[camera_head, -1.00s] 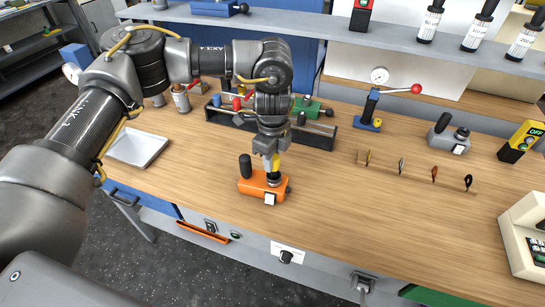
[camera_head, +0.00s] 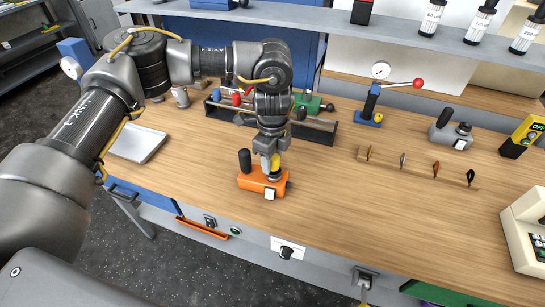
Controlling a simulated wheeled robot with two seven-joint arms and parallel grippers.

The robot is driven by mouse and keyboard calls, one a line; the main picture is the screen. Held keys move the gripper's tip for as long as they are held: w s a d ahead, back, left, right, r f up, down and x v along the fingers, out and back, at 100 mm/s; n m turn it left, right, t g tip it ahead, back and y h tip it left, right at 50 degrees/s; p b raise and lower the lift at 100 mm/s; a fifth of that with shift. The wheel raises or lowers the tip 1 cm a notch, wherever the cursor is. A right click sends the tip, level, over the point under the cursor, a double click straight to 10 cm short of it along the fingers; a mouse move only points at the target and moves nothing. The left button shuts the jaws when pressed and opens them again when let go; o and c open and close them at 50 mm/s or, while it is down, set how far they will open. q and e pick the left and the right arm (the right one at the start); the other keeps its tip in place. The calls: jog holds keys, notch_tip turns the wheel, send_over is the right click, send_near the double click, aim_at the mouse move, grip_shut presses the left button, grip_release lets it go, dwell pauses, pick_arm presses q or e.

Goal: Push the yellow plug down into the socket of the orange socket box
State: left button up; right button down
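The orange socket box (camera_head: 250,182) sits near the front edge of the wooden workbench, with a black upright knob at its left and a white label on its front. The yellow plug (camera_head: 275,161) shows just above the metal socket (camera_head: 275,174) on the box's right half. My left gripper (camera_head: 268,161) points down over that socket, right at the plug, with a grey finger covering the plug's left side. The finger gap is too small to tell whether it is shut on the plug. How deep the plug sits is unclear. My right gripper is not in view.
Behind the box stands a dark rack (camera_head: 316,130) with red- and green-marked parts. A gauge with a red lever (camera_head: 374,105) and a wooden strip with several small hooks (camera_head: 418,167) are to the right. A grey tray (camera_head: 137,145) lies left. Bench right of the box is clear.

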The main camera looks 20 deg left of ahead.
pick_arm(q)
jog(key=shift+o, duration=0.5)
jog(key=shift+r, duration=0.1)
jog(key=shift+r, duration=0.3)
notch_tip(320, 180, up, 10)
jog(key=shift+r+b, duration=0.1)
jog(key=shift+b, duration=0.4)
jog(key=shift+d, duration=0.1)
